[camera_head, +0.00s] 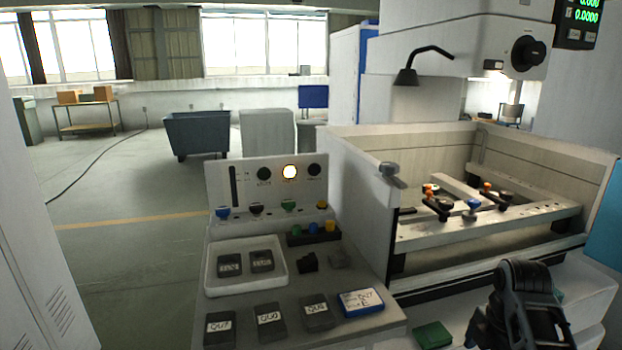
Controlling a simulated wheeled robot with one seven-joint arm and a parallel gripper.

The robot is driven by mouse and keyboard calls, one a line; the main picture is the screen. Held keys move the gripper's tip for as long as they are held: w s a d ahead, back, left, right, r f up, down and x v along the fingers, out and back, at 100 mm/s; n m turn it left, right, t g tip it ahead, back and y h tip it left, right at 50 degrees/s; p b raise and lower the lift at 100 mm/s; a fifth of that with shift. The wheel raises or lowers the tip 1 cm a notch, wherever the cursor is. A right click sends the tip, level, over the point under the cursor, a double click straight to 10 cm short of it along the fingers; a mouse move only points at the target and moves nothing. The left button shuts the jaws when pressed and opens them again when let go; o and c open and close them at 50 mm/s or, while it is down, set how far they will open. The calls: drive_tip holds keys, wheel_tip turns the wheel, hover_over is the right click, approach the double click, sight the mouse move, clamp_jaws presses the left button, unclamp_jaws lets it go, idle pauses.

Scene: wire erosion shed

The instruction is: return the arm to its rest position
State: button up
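My arm shows at the lower right, in front of the machine tank, with its dark end and my gripper (520,308) cut off partly by the bottom edge. The fingertips cannot be made out, so whether it is open or shut is not clear. No held object is visible. The end is close in front of the tank's front ledge and right of a green block (433,335).
A console (264,184) with knobs and a lit lamp stands left of centre. Its shelf holds a white tray (210,285), several dark labelled blocks and a blue-edged card (361,302). The open tank (350,165) has clamps inside.

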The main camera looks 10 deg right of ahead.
drive_tip(key=s+a+f+m+t+h, duration=0.1)
drive_tip(key=s+a+f+m+t, duration=0.25)
drive_tip(key=s+a+f, duration=0.55)
drive_tip(key=s+a+m+t, duration=0.45)
drive_tip(key=s+a, duration=0.25)
drive_tip(key=s, duration=0.3)
drive_tip(key=s+a+r+m+t, duration=0.3)
drive_tip(key=s+r, duration=0.5)
drive_tip(key=r, duration=0.3)
drive_tip(key=s+a+r+m+t+y, duration=0.1)
drive_tip(key=s+a+r+m+t, duration=0.2)
drive_tip(key=s+r+m, duration=0.3)
drive_tip(key=s+r, duration=0.3)
drive_tip(key=r, duration=0.2)
drive_tip(key=shift+s+a, duration=0.2)
drive_tip(key=shift+a, duration=0.15)
drive_tip(key=shift+r, duration=0.1)
